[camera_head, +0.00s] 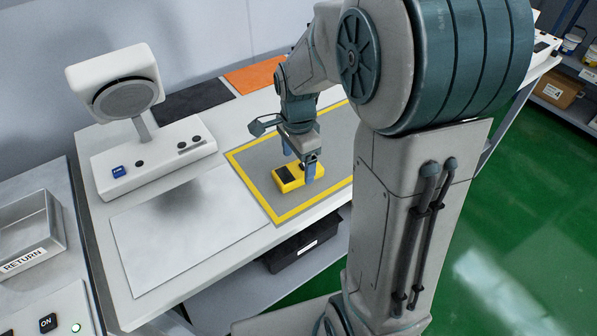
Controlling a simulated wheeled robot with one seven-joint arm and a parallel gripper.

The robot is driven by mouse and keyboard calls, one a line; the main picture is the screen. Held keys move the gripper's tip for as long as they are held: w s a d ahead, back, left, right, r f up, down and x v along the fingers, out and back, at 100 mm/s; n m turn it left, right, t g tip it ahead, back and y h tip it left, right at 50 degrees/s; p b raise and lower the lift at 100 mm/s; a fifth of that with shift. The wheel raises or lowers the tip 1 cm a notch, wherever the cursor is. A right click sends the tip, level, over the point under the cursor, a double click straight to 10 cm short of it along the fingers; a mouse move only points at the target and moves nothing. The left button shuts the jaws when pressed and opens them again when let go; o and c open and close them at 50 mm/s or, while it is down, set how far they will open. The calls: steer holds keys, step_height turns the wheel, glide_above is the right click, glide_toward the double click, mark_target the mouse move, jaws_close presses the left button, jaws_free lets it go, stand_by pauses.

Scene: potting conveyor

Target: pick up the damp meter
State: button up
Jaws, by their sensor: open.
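The damp meter appears to be the yellow handheld device (283,186) with a dark face. It lies on the grey mat with a yellow border (273,216) on the white table. My gripper (300,170) points down right over the device, its blue fingers apart. One finger is in front of the device's right part and the other is behind it. I cannot tell whether the fingers touch it. The device's right part is partly hidden by the near finger.
A white machine with a round-faced head (115,85) stands at the left. A pale metal plate (185,235) lies in front of it. Black (195,100) and orange (253,77) mats lie at the back. A metal "RETURN" tray (30,235) is far left. A black bin (300,255) sits below the table.

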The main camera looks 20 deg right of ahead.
steer(key=shift+f, duration=0.95)
steer(key=shift+c, duration=0.3)
steer(key=c, duration=1.1)
steer(key=shift+o, duration=0.2)
steer(key=shift+r, duration=0.1)
